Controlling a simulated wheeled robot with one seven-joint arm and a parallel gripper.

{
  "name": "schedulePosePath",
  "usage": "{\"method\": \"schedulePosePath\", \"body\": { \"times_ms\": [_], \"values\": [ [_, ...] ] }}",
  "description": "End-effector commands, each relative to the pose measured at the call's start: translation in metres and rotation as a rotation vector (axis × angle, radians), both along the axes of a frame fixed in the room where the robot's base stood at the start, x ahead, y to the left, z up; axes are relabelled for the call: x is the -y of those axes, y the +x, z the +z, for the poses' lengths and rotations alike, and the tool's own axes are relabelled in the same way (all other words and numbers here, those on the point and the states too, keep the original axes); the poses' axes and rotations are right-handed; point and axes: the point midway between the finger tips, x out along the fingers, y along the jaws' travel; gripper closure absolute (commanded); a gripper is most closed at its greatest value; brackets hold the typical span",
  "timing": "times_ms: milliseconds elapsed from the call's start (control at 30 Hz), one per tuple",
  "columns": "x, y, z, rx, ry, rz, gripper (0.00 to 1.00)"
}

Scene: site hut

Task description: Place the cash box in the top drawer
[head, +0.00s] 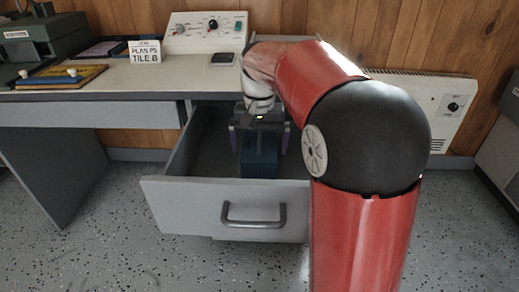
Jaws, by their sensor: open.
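The top drawer (180,207) of the desk is pulled well out, its grey front and bar handle facing me. A blue cash box (260,165) is inside the drawer, close behind the front panel. My gripper (259,145) points down into the drawer at the cash box, with a finger on each side of it. The fingers are open. The drawer front hides the bottom of the box, so I cannot tell whether it rests on the drawer floor. The left part of the drawer is empty.
A white heater (432,105) is on the wall at right. The speckled floor before the drawer is clear.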

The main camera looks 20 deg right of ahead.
Motion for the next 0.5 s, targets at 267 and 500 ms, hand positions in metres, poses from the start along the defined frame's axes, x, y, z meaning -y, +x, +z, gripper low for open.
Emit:
{"method": "schedulePosePath", "body": {
  "times_ms": [267, 500],
  "values": [
    [0.000, 0.001, 0.064, 0.002, 0.000, 0.000, 0.00],
    [0.000, 0.000, 0.091, 0.000, 0.000, 0.000, 0.00]
  ]
}}
